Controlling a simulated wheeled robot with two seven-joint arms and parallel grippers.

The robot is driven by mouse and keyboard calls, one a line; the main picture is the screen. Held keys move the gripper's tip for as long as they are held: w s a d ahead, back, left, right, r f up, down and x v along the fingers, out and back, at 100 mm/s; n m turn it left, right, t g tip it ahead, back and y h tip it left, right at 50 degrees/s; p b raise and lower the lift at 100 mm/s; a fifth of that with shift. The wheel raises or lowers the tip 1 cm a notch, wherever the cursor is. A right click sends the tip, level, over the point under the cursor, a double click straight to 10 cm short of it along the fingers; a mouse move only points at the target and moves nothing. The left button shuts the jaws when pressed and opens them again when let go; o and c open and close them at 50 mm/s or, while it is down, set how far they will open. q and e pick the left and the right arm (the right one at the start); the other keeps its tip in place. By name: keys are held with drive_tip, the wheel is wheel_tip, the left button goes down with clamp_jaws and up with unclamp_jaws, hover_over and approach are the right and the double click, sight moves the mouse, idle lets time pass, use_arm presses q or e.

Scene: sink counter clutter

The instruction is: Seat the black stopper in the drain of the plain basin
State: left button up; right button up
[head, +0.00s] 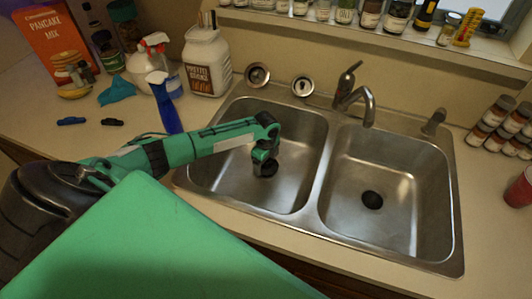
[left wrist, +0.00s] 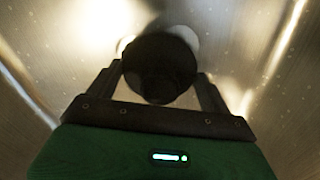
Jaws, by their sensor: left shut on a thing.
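My left gripper (head: 265,160) points down inside the left basin (head: 225,178) of the double steel sink. In the left wrist view the gripper (left wrist: 160,85) is shut on the round black stopper (left wrist: 160,60), which sits between its two fingers. In the head view the stopper (head: 267,171) shows as a dark shape under the fingertips, low over the basin floor. A bright rim partly shows behind the stopper in the wrist view; the left drain itself is hidden. I cannot tell whether the stopper touches the drain. The right basin (head: 345,215) has a dark drain (head: 371,199). My right gripper is not in view.
A faucet (head: 356,95) stands behind the divider. Two round metal strainers (head: 257,75) (head: 303,86) rest at the sink's back edge.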

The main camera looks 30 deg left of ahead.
use_arm(q)
drive_tip(key=shift+f+b, duration=0.3)
drive_tip(key=shift+f, duration=0.35)
drive_tip(key=o, duration=0.9)
drive_tip(key=shift+r, duration=0.1)
wheel_tip(320, 180, up, 14)
drive_tip(key=shift+f+b, duration=0.15)
drive_tip(key=shift+b, duration=0.95)
